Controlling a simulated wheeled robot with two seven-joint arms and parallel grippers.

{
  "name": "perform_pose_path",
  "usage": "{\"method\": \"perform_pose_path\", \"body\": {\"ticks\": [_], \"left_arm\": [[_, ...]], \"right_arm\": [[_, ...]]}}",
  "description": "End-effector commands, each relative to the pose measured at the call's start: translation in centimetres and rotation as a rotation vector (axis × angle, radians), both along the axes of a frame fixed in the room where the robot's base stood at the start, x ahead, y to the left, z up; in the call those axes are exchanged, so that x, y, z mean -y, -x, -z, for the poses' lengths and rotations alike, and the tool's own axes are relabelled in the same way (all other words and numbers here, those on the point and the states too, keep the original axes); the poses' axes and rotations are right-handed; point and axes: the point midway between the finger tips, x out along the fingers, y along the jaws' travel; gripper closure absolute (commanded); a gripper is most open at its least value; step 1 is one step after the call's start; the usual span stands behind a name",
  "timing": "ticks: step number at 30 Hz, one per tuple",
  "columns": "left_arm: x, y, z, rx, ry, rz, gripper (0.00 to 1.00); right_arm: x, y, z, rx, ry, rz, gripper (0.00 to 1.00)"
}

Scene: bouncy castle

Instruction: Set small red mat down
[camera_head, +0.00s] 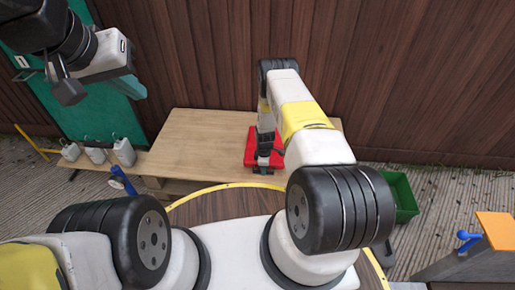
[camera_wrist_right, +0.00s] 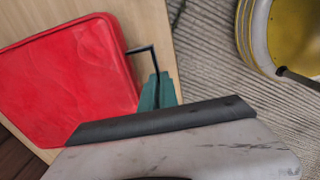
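The small red mat (camera_head: 250,148) is at the front right part of the wooden table, partly hidden behind my right arm in the head view. In the right wrist view the mat (camera_wrist_right: 70,80) is a flat red slab with rounded corners and a thin black handle (camera_wrist_right: 141,49) on its edge. The teal fingertips of my right gripper (camera_wrist_right: 157,92) are close together around the handle's end. My right gripper (camera_head: 265,162) also shows in the head view, beside the mat. I cannot tell whether the mat touches the table. My left gripper (camera_head: 68,88) is raised at the upper left, away from the mat.
The wooden table (camera_head: 195,140) has a wide bare top left of the mat. Several white jugs (camera_head: 124,152) stand on a low bench to its left. A green bin (camera_head: 400,197) stands at the right. A brown wooden wall (camera_head: 400,80) rises behind the table.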

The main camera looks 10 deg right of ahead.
Motion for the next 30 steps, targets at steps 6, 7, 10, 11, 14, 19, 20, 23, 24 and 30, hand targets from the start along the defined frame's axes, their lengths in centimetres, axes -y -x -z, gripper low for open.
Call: {"method": "perform_pose_path", "body": {"ticks": [6,7,10,11,14,19,20,23,24,30], "left_arm": [[0.0,0.0,0.0,0.0,0.0,0.0,1.0],[0.0,0.0,0.0,0.0,0.0,0.0,1.0],[0.0,0.0,0.0,0.0,0.0,0.0,1.0],[0.0,0.0,0.0,0.0,0.0,0.0,1.0],[0.0,0.0,0.0,0.0,0.0,0.0,1.0],[0.0,0.0,0.0,0.0,0.0,0.0,1.0],[0.0,0.0,0.0,0.0,0.0,0.0,1.0],[0.0,0.0,0.0,0.0,0.0,0.0,1.0],[0.0,0.0,0.0,0.0,0.0,0.0,1.0],[0.0,0.0,0.0,0.0,0.0,0.0,1.0]], "right_arm": [[0.5,-1.7,0.2,0.001,-0.001,0.003,1.0],[0.4,-1.5,0.8,-0.002,-0.001,0.002,1.0],[0.4,-1.4,2.5,-0.002,-0.001,0.0,1.0],[0.4,-1.5,2.9,-0.002,-0.001,0.001,1.0],[0.4,-1.5,3.6,0.0,0.0,0.001,1.0],[0.4,-1.6,3.6,0.0,0.0,0.001,1.0],[0.4,-1.6,3.6,0.0,0.0,0.001,1.0],[0.4,-1.5,3.7,0.0,0.0,0.001,1.0],[0.4,-1.5,3.8,0.0,0.0,0.001,1.0],[0.4,-1.5,3.9,-0.002,-0.001,0.001,0.74]]}}
